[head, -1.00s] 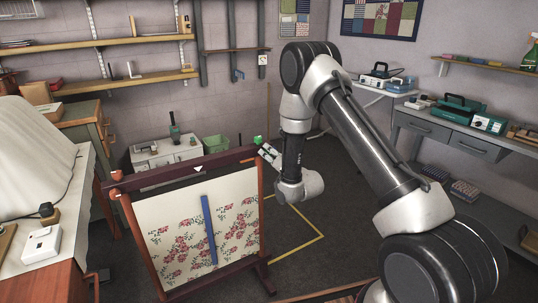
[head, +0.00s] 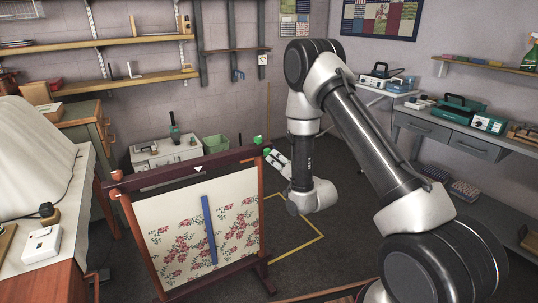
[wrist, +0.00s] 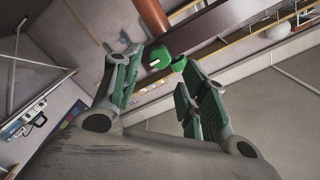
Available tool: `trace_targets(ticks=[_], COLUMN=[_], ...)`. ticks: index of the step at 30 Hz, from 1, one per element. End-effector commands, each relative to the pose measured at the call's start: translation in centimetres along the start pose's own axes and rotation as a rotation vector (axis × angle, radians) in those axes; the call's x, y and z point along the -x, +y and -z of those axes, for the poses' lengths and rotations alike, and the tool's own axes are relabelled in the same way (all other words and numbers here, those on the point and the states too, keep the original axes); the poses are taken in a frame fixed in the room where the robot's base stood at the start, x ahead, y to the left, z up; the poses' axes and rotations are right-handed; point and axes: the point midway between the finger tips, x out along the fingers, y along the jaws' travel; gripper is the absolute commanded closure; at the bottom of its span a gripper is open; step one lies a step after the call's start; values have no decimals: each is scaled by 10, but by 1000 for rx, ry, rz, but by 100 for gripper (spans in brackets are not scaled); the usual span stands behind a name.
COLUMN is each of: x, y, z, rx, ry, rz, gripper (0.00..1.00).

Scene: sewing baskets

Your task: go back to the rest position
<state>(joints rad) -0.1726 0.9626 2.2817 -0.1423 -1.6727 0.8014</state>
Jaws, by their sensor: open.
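My gripper (head: 272,156) is at the upper right corner of a dark red wooden frame (head: 180,176), pointing up and left. In the wrist view my gripper (wrist: 157,56) has its two green-padded fingers spread apart, with nothing held. A small green object (head: 258,140) sits at the top of the frame's right post, just beyond the fingertips. In the wrist view the green object (wrist: 158,58) shows past the finger gap, with a pale mark on it. I cannot tell whether a finger touches it.
Flowered cloth (head: 170,235) with a blue strip (head: 209,230) hangs on the frame. A table (head: 62,205) stands at left, a workbench (head: 445,133) at right. Dark floor with a yellow line (head: 300,248) is open behind the frame.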

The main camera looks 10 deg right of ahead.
Motion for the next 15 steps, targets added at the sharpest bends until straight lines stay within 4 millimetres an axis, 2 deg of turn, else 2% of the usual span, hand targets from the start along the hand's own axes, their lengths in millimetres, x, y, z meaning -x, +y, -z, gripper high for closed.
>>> trace_targets(ticks=[4,8,10,12,15], x=[0,8,27,56,95], y=[6,42,73,100,112], z=[-6,-39,-68,-93,-98], rx=[38,125,187,249,328], ry=[-23,-176,-323,-492,-703], rz=[-23,-168,-292,-417,-553], gripper=[57,57,57,57,57])
